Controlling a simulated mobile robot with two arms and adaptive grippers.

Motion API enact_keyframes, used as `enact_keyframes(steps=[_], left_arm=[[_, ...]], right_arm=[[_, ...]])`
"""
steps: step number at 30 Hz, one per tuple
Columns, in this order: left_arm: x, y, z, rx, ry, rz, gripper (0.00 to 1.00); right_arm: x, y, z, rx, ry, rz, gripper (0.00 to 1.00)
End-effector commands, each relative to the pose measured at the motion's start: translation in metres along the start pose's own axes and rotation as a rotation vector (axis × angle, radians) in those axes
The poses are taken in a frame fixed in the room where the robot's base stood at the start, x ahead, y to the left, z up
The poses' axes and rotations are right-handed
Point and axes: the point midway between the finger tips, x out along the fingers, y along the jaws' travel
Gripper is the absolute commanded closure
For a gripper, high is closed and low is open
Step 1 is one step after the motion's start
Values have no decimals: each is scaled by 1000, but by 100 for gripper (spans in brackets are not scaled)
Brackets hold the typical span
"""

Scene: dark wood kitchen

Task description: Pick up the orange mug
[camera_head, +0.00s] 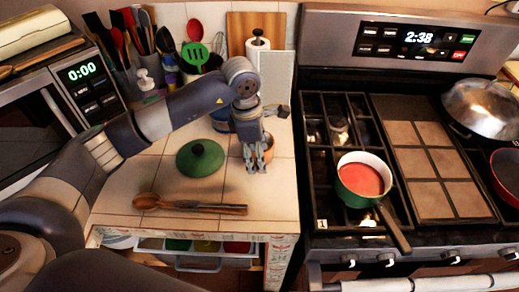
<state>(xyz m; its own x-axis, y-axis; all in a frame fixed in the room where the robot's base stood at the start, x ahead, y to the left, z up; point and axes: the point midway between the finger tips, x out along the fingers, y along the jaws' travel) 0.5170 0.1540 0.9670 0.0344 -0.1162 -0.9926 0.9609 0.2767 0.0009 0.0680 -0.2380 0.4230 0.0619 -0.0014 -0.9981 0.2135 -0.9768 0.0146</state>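The orange mug (269,148) stands on the tiled counter near its right side, close to the stove. Only parts of it show, because my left gripper hangs in front of and over it. My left gripper (257,166) points down, with its fingertips low at the mug. I cannot tell whether the fingers are around the mug, touching it or just in front of it, or how far they are closed. My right gripper is not in view.
A green lid (200,158) and a wooden spoon (190,204) lie on the counter. Behind are utensil holders, a paper towel roll (258,47) and a blue item (221,121). On the stove at right stands a green pot (363,180) with red contents.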

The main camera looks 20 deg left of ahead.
Motion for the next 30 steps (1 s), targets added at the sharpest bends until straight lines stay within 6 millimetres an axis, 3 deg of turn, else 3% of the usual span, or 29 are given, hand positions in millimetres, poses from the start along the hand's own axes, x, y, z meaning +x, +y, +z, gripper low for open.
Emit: enact_keyframes(steps=[4, 9, 17, 24, 30], left_arm=[[19, -5, 0, 0, 3, -7, 44], [40, -3, 1, 0, 1, -3, 44], [43, -3, 0, 1, 1, -1, 44], [43, -3, 0, 0, 1, -1, 96], [42, -2, 1, 0, 0, 0, 96]], right_arm=[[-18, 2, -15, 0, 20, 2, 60], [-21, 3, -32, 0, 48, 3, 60], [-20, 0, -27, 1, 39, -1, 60], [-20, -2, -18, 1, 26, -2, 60], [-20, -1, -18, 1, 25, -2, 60]])
